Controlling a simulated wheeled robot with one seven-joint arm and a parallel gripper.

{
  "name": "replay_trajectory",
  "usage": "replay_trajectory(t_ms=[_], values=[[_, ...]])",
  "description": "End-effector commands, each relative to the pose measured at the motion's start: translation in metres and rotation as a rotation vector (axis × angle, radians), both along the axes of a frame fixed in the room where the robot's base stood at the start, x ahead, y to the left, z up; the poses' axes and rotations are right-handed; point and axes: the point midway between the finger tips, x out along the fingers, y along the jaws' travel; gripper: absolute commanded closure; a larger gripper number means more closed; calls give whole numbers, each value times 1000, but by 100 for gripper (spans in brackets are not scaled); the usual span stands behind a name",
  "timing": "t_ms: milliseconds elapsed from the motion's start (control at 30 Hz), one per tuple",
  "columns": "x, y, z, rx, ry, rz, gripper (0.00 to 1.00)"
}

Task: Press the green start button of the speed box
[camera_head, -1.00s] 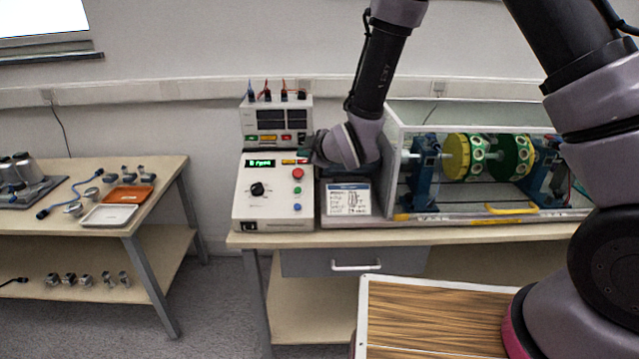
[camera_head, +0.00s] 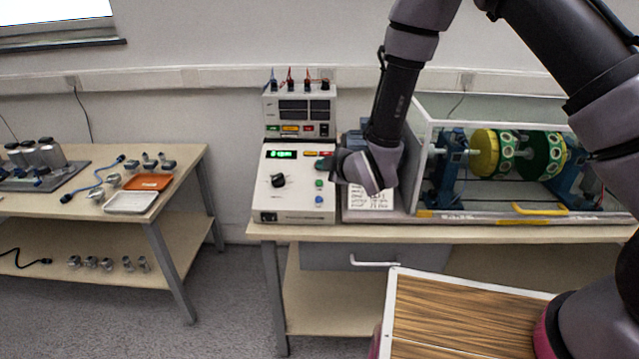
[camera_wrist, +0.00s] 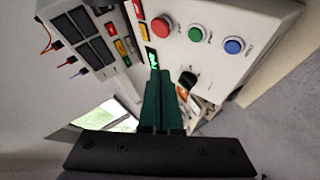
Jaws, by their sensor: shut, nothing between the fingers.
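The speed box (camera_head: 265,190) is a white panel box with a lit green display, a black dial and a column of buttons. Its green start button (camera_head: 319,184) shows just below my gripper, above a blue button (camera_head: 318,200). My gripper (camera_head: 324,166) is shut and empty, in front of the upper right of the panel, and hides the red button there. In the wrist view, the shut dark green fingers (camera_wrist: 165,76) are apart from the green button (camera_wrist: 195,33), which sits between the red button (camera_wrist: 160,27) and the blue button (camera_wrist: 233,45).
A power unit (camera_head: 299,107) with coloured leads stands behind the speed box. A clear-walled case (camera_head: 423,180) with a yellow and green rotor is to the right. A printed card (camera_head: 368,202) lies partly behind my wrist. A side table (camera_head: 185,160) with trays stands left.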

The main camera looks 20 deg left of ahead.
Motion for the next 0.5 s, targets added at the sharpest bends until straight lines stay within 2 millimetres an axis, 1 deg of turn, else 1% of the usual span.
replay_trajectory(t_ms=[33, 200, 400, 500], values=[[3, 0, -8, -1, 2, -1, 100], [13, 2, -30, -1, 3, -2, 100], [21, 5, -47, 0, 1, -1, 100], [23, 6, -51, 0, 1, 0, 100]])
